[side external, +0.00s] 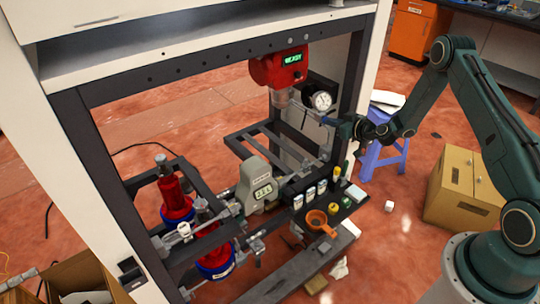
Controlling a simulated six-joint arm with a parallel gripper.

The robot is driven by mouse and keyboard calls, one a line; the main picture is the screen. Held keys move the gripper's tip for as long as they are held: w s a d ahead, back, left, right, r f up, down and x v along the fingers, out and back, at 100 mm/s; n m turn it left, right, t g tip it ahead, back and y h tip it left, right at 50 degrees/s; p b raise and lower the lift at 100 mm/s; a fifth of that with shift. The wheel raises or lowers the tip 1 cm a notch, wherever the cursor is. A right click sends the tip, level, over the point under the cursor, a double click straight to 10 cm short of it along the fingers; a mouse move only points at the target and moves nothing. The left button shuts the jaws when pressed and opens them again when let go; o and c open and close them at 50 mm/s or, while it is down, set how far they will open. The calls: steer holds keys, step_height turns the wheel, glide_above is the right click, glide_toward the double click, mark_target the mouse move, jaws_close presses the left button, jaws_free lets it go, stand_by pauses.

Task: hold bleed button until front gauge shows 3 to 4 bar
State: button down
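The round white-faced gauge (322,100) is on the frame's right side; its needle and numbers are too small to read. Left of it hangs a red unit (277,72) with a lit green text display (293,59). My gripper (322,117) reaches in from the right and ends just below the gauge, close to the frame's right post. Its fingers are too small and dark to tell open from shut or touching from apart. I cannot pick out the bleed button. A grey box with a digital display (262,192) stands lower down; its digits are unclear.
Red-and-blue cylinders (175,198) stand at the lower left of the dark frame. A black shelf (335,215) holds small bottles and an orange funnel (317,220). A purple stool (383,158) and a cardboard box (463,188) are on the red floor to the right.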

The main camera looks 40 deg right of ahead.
steer(key=shift+s, duration=0.8)
steer(key=shift+w, duration=0.75)
stand_by(3.1)
steer(key=shift+s, duration=0.75)
steer(key=shift+w, duration=0.6)
stand_by(2.0)
